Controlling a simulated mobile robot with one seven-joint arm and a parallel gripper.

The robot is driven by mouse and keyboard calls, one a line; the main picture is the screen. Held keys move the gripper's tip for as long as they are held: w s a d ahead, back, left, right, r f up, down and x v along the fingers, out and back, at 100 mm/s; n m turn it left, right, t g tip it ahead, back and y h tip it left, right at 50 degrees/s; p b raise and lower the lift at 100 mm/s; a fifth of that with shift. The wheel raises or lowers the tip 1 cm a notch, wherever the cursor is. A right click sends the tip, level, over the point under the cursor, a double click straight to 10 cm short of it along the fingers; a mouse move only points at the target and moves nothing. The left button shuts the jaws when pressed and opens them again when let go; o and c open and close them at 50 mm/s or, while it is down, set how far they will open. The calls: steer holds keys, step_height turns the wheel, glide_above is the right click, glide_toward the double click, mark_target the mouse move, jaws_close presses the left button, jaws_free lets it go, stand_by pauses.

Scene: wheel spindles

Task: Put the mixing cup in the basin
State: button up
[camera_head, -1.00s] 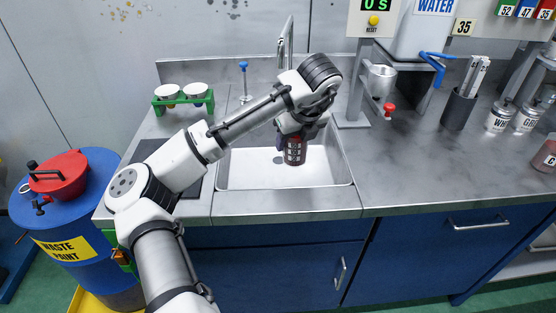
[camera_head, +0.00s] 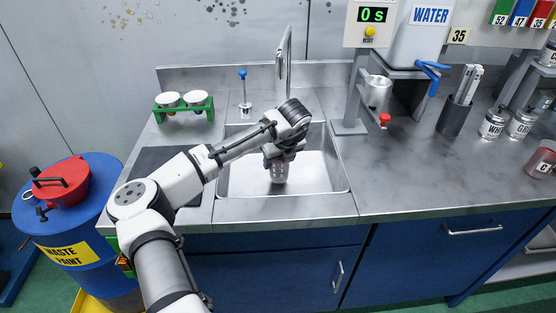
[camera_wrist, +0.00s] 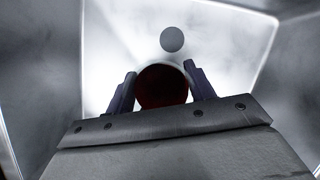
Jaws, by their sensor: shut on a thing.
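My gripper (camera_head: 279,157) points down inside the sink basin (camera_head: 235,182). It is shut on the mixing cup (camera_head: 279,173), a small greyish cylinder with faint markings. In the wrist view the cup (camera_wrist: 161,86) sits between the two dark fingers, with a pale rim and a dark red inside. The cup is within the basin's outline. Whether its bottom touches the basin floor cannot be told. The round drain (camera_wrist: 172,40) shows beyond the cup in the wrist view.
A tall faucet (camera_head: 285,60) stands behind the basin. A green rack (camera_head: 183,106) with two white cups is at the back left. A blue waste drum (camera_head: 75,220) stands left. The right counter front is clear.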

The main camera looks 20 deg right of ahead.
steer(key=shift+f, duration=0.6)
steer(key=o, duration=1)
steer(key=shift+f, duration=0.15)
steer(key=shift+b+v, duration=0.5)
steer(key=shift+v, duration=3.4)
